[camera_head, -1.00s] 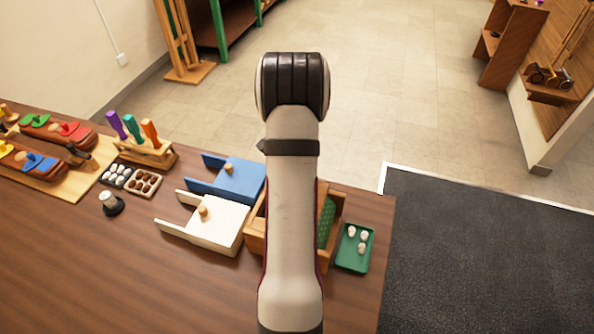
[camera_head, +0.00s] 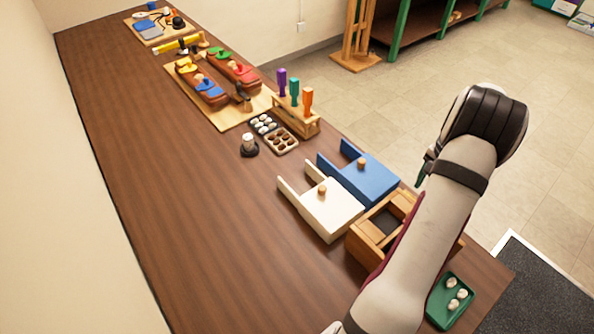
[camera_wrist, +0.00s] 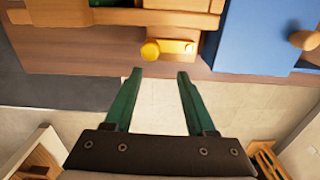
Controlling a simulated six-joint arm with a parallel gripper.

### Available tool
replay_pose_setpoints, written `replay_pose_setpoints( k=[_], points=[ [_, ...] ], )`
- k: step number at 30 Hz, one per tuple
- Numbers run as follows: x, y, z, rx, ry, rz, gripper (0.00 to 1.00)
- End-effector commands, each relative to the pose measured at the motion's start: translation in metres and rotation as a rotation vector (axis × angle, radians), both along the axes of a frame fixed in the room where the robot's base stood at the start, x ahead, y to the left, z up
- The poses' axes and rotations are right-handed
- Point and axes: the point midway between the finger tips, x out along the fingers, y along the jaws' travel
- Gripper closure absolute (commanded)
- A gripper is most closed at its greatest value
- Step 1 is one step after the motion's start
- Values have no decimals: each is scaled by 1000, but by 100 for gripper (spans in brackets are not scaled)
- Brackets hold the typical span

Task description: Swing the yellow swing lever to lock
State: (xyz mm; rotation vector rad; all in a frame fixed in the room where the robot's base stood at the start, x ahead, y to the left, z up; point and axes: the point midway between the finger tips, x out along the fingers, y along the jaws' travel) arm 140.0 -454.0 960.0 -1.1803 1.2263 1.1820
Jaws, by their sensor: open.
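A yellow swing lever (camera_wrist: 176,46) with a round knob end shows in the wrist view, on the near side of the wooden box (camera_wrist: 112,44). It lies roughly level in that picture, its knob to the left. My gripper (camera_wrist: 160,73) is open and empty, its two green fingers pointing at the lever. The fingertips appear just short of the knob, apart from it. In the head view, the wooden box (camera_head: 362,243) is partly behind my arm, and I cannot make out the swing lever there. Only part of my gripper shows there.
A blue block (camera_head: 370,180) with a wooden peg stands beside the box, also in the wrist view (camera_wrist: 258,38). A white block (camera_head: 330,212) and a green tray (camera_head: 436,312) of pale pieces flank it. A rack of coloured-handled tools (camera_head: 297,118) stands farther left.

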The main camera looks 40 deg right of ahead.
Motion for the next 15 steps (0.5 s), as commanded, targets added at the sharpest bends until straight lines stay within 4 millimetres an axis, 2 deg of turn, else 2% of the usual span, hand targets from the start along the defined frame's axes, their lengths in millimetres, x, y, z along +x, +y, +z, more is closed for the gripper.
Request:
replay_pose_setpoints(
  k=[3, 15],
  points=[
    [12, -9, -1, -1, 0, 302, 44],
    [11, -10, 115, -6, -1, 301, 44]
  ],
)
